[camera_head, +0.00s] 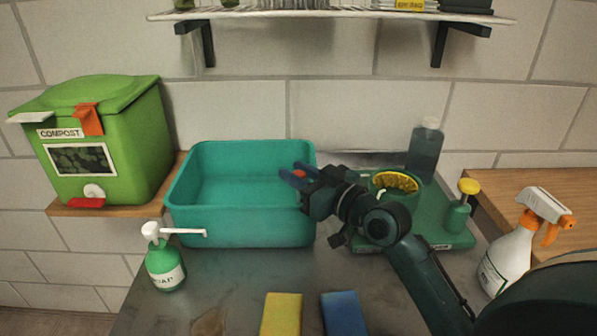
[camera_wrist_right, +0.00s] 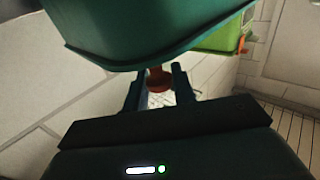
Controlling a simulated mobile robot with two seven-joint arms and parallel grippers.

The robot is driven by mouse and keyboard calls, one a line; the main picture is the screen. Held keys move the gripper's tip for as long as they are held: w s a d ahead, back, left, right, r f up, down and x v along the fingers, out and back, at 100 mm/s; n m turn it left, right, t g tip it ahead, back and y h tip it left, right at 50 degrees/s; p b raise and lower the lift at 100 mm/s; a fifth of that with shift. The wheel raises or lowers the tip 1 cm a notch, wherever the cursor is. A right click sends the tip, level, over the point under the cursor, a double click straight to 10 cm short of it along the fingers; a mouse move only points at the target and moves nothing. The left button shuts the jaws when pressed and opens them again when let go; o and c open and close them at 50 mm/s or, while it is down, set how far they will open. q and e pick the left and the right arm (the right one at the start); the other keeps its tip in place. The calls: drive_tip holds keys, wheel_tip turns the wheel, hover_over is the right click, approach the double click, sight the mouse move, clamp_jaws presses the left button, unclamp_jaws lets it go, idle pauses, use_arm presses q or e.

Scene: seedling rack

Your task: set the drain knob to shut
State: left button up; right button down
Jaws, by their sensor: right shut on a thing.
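The drain knob (camera_head: 299,174) is a small red piece at the right end of the teal tub (camera_head: 240,228). In the head view it shows only in part between my fingers. My right gripper (camera_head: 291,178) reaches in from the right and is shut on the knob. In the right wrist view the red knob (camera_wrist_right: 158,80) sits between the two fingers of the gripper (camera_wrist_right: 158,92), below the dark teal tub wall (camera_wrist_right: 150,40). Which setting the knob is at cannot be told. My left gripper is not in view.
A green compost bin (camera_head: 103,125) stands at the left. A soap bottle (camera_head: 166,268) is in front of the tub. A green tray (camera_head: 445,232) carries a pot, a dark bottle (camera_head: 426,152) and a yellow-topped bottle. Yellow (camera_head: 282,314) and blue (camera_head: 343,313) blocks lie in front.

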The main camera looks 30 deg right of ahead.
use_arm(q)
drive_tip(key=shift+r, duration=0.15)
use_arm(e)
drive_tip(key=shift+f, duration=0.25)
drive_tip(key=c, duration=1.5)
unclamp_jaws()
drive_tip(key=shift+o, duration=1.3)
use_arm(q)
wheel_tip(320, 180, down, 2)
drive_tip(key=b, duration=0.2)
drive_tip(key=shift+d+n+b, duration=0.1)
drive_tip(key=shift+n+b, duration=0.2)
drive_tip(key=shift+b, duration=0.05)
use_arm(e)
drive_tip(key=v, duration=1.3)
drive_tip(key=shift+r, duration=0.15)
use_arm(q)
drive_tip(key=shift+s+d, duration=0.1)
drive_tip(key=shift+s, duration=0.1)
use_arm(e)
drive_tip(key=shift+s, duration=0.1)
